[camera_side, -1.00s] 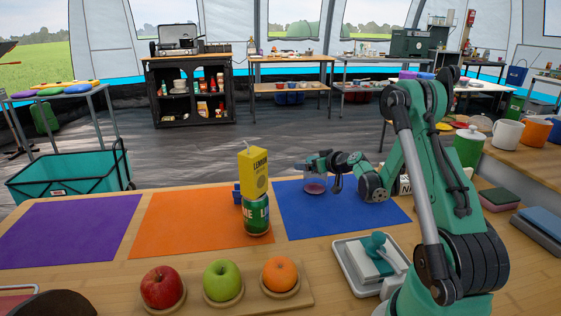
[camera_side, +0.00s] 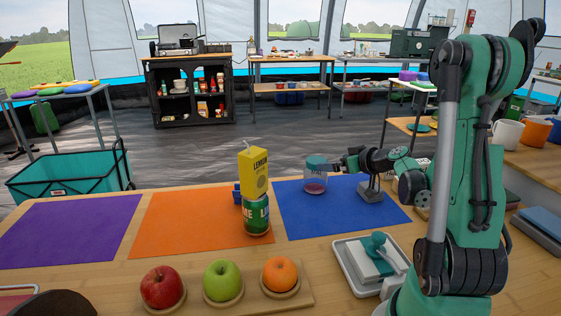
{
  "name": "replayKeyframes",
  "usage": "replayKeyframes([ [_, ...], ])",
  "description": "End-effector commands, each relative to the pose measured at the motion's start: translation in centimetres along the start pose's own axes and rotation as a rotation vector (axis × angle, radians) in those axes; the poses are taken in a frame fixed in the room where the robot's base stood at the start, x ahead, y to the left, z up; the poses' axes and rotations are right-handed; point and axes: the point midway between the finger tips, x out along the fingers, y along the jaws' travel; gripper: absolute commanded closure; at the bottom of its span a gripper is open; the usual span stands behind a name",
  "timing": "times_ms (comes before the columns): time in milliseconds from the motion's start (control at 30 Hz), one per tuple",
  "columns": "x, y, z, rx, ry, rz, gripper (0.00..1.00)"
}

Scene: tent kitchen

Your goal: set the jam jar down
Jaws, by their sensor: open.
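The jam jar (camera_side: 315,177), clear with dark red jam low inside and a teal lid, stands upright on the blue mat (camera_side: 310,218), near its far edge. My gripper (camera_side: 341,166) is open and empty, just right of the jar at about lid height. It looks apart from the jar, though the gap is small in this view. My gripper's fingers are small and partly merge with the hand behind them.
A yellow lemon carton (camera_side: 253,172) stands on a green can (camera_side: 256,215) on the orange mat (camera_side: 175,222), left of the jar. A red apple (camera_side: 161,287), green apple (camera_side: 222,280) and orange (camera_side: 280,274) sit in front. The blue mat's near part is clear.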

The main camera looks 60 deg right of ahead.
Motion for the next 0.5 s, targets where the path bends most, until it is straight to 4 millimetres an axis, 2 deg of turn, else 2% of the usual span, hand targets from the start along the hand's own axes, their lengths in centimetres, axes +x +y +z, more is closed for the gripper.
replayKeyframes([
  [133,0.7,-6.7,-1.1,-0.016,-0.128,-0.137,0.00],
  [233,0.1,-12.1,-1.4,-0.041,-0.243,-0.218,0.00],
  [367,-1.8,-17.4,-1.0,-0.084,-0.363,-0.274,0.00],
  [500,-5.1,-22.2,-0.1,-0.154,-0.467,-0.300,0.00],
])
